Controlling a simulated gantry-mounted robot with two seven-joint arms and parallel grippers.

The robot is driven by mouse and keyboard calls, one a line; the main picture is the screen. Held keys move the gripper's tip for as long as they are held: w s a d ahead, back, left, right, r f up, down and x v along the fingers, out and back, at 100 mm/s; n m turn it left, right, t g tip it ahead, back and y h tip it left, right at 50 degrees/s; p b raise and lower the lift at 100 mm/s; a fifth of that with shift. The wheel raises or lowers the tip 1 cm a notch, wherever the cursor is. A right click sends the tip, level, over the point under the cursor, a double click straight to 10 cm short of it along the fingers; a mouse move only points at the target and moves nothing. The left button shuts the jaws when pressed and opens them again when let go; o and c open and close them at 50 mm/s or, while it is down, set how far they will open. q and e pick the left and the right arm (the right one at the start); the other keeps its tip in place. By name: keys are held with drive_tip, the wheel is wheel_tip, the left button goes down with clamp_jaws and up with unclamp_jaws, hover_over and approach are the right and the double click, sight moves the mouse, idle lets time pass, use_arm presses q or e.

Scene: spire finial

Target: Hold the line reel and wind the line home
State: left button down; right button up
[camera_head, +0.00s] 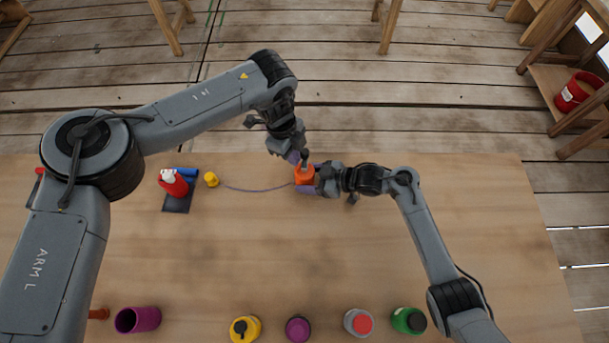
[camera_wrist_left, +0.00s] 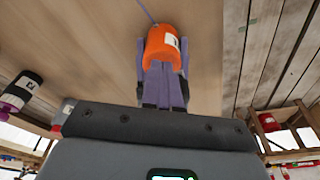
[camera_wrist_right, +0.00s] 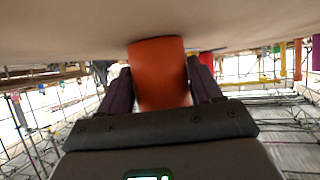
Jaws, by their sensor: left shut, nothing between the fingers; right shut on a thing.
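The orange line reel (camera_head: 304,178) stands on the table near its far edge, with a dark part on top. My right gripper (camera_head: 308,183) is shut around it from the right; the right wrist view shows the reel's orange body (camera_wrist_right: 160,75) between both fingers. My left gripper (camera_head: 294,157) is shut and empty at the reel's top; in the left wrist view its purple fingers (camera_wrist_left: 160,85) overlap the reel (camera_wrist_left: 162,45), and I cannot tell whether they touch. A thin purple line (camera_head: 255,189) runs from the reel left to a small yellow piece (camera_head: 211,180).
A red bottle (camera_head: 173,183) and a blue roll (camera_head: 184,172) are by a dark mat (camera_head: 178,203) at left. Along the near edge are a purple cup (camera_head: 138,319) and several containers, including a yellow one (camera_head: 245,329) and a green one (camera_head: 408,320). The table's middle is clear.

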sight(308, 150)
use_arm(q)
drive_tip(key=shift+d, duration=0.3)
drive_tip(key=shift+w+d, duration=0.5)
drive_tip(key=shift+w, duration=0.1)
idle(0.8)
drive_tip(key=shift+d, duration=1)
idle(1.4)
drive_tip(key=shift+w+d, duration=0.2)
drive_tip(key=shift+a+r, duration=0.15)
drive_tip(key=shift+r, duration=3.35)
